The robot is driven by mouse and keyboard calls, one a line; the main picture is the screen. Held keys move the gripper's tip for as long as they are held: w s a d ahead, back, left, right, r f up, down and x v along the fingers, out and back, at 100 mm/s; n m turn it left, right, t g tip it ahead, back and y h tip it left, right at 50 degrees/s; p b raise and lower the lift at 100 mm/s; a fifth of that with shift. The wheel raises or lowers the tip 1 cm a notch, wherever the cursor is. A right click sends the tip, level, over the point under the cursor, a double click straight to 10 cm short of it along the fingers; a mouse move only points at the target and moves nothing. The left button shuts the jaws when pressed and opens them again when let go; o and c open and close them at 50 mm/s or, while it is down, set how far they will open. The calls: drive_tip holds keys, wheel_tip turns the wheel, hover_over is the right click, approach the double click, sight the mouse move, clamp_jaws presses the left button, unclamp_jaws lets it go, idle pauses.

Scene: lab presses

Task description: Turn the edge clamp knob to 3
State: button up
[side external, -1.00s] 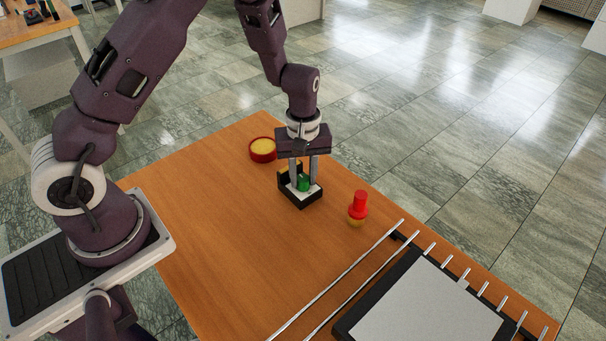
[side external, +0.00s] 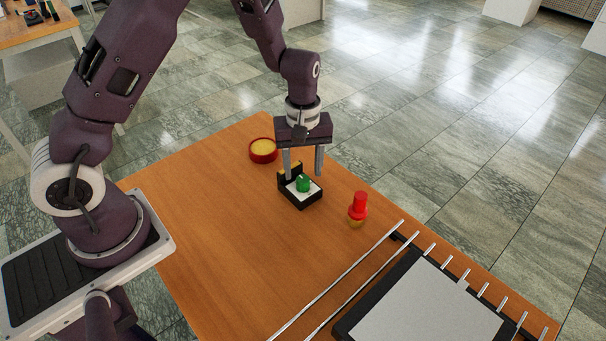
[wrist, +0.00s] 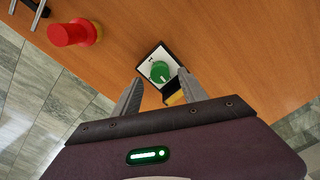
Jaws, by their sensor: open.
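The edge clamp knob (side external: 303,183) is green and round, on a white-faced black box (side external: 301,195) that stands on the wooden table. In the wrist view the knob (wrist: 160,72) shows a pale pointer line, and the dial marks are too small to read. My gripper (side external: 304,176) is open just above the box, with its fingers apart and nothing between them. In the wrist view my gripper's fingertips (wrist: 158,78) lie to either side, toward the near edge of the box, and the knob shows clear of them.
A red and yellow round dish (side external: 263,150) stands behind the box to the left. A red-topped piece with a yellowish base (side external: 357,208) stands to the right. A black frame with a grey plate (side external: 428,305) and metal rods lies at the front right. The table's left part is clear.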

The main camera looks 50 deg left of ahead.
sight(303, 179)
wheel_tip(303, 179, up, 4)
drive_tip(key=shift+r, duration=0.15)
drive_tip(key=shift+c, duration=0.2)
